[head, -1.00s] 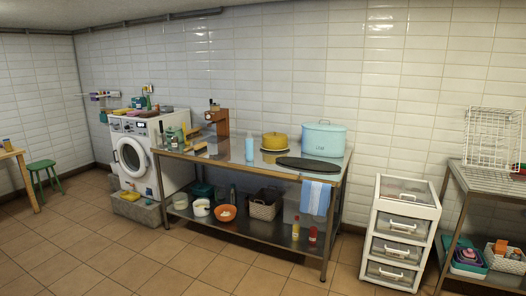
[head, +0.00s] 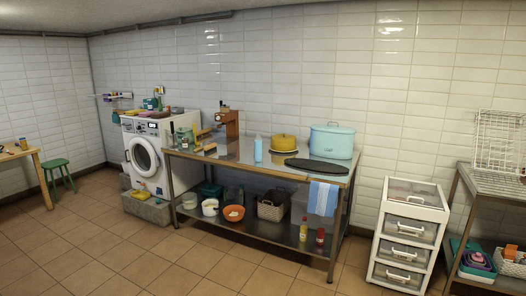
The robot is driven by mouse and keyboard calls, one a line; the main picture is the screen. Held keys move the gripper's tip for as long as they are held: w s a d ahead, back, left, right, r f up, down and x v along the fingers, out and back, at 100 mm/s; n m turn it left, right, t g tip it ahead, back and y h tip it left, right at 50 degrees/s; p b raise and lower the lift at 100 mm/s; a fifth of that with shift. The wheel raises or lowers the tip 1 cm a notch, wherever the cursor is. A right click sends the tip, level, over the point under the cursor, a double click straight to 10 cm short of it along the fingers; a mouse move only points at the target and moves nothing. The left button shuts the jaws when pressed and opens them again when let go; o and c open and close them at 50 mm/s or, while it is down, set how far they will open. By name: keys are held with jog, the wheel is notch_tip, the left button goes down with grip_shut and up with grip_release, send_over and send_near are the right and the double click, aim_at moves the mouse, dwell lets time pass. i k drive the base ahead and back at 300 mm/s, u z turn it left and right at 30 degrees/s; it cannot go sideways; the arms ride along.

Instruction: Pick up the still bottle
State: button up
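A slim light-blue bottle (head: 258,148) stands upright on the steel worktable (head: 225,158), left of a yellow round container. Its label is too small to read, so I cannot tell whether it is the still bottle. A yellow bottle (head: 303,229) and a red bottle (head: 320,237) stand on the table's lower shelf at the right. My gripper is not in view.
On the worktable are a yellow container (head: 284,142), a pale blue pot (head: 332,141) and a dark oval board (head: 317,166). A washing machine (head: 143,155) stands left, a drawer unit (head: 410,228) right. The tiled floor (head: 150,262) in front is clear.

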aim_at(258, 142)
jog(key=u, duration=0.1)
jog(key=i, duration=1.45)
jog(key=u, duration=0.5)
jog(key=i, duration=1)
jog(key=u, duration=0.55)
jog(key=i, duration=0.85)
jog(key=u, duration=0.2)
